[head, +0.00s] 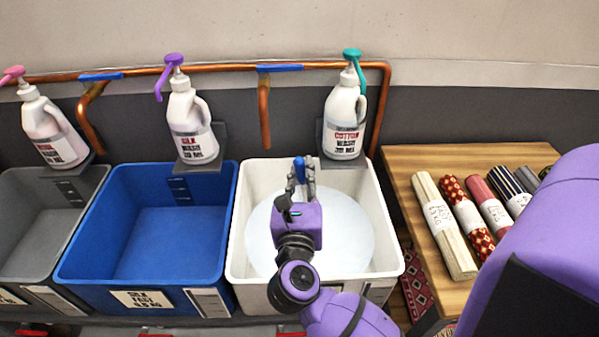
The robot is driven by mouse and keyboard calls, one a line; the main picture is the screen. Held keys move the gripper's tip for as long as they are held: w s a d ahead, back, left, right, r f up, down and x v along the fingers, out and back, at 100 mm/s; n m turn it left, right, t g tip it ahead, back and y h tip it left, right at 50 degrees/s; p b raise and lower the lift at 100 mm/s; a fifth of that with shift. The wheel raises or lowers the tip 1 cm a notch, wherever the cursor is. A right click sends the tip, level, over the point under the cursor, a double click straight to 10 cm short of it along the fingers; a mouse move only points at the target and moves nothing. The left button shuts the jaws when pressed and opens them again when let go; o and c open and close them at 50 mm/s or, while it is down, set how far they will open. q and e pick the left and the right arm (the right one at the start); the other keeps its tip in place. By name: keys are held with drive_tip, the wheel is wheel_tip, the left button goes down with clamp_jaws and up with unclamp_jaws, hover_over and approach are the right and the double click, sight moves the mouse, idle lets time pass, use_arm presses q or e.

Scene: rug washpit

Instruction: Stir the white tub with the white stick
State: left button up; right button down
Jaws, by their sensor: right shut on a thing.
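The white tub (379,250) stands at the middle right of the row and holds a pale, round patch of liquid (347,235). My right gripper (301,178) is over the tub, its grey fingers pointing toward the back wall. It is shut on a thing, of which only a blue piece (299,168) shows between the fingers. I take this for the end of the stick. The stick's white length is hidden by my gripper and arm, so I cannot tell whether it reaches the liquid. My left gripper is not in view.
A blue tub (69,250) and a grey tub (22,245) stand to the left. Pump bottles (344,115) sit on shelves behind, below a copper pipe (225,67). Several rolled rugs (440,230) lie on a wooden table (410,160) at right.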

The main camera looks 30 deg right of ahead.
wheel_tip(320, 180, down, 4)
drive_tip(key=shift+r+b, duration=0.1)
drive_tip(key=shift+b, duration=1.15)
use_arm(q)
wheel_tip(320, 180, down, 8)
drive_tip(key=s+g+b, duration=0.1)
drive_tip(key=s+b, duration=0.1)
drive_tip(key=b, duration=0.4)
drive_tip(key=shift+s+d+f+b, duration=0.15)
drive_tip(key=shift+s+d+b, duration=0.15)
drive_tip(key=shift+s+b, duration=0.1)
use_arm(e)
wheel_tip(320, 180, down, 8)
drive_tip(key=shift+a, duration=0.1)
